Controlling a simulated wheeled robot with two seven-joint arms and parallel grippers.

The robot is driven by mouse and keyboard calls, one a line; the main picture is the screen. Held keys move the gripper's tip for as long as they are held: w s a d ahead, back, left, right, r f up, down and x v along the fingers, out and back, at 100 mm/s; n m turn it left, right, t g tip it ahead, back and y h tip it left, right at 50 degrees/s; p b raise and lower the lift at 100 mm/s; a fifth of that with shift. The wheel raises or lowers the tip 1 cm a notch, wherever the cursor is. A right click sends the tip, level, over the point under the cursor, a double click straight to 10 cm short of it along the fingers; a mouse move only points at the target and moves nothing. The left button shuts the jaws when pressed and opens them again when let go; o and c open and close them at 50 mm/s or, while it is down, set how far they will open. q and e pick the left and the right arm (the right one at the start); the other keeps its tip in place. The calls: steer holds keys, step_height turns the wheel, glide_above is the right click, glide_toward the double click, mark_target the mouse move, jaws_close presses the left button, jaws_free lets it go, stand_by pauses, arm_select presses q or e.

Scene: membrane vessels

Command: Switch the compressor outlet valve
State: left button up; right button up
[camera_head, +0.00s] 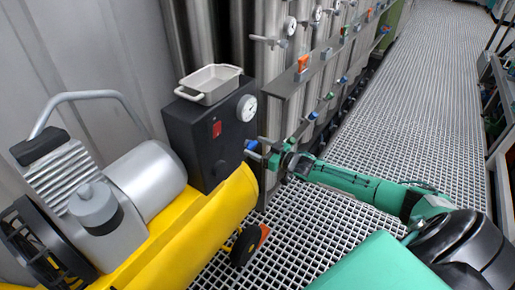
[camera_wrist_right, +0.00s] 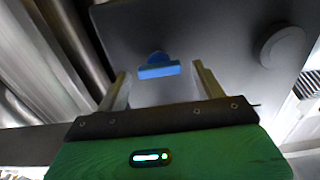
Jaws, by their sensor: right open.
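The blue valve handle (camera_head: 251,144) shows at the lower right side of the dark compressor control box (camera_head: 190,140). In the right wrist view the blue handle (camera_wrist_right: 158,70) is a short flat bar on a round blue hub against a grey face, lying roughly level across the picture. My right gripper (camera_head: 260,152) is open at the handle. Its two fingers (camera_wrist_right: 158,80) show to the left and right of the handle, with gaps on both sides. Whether the handle is fully between the fingertips in depth, I cannot tell. My left gripper is not in view.
The yellow compressor (camera_head: 190,235) with grey motor and wheel stands at left. A grey tray (camera_head: 211,82) sits on the box, above a red switch (camera_head: 216,129) and a gauge (camera_head: 246,108). Steel vessels with valves line the back. The grated floor (camera_head: 410,100) is open at right.

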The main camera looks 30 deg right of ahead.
steer(key=shift+w, duration=0.15)
steer(key=c, duration=1)
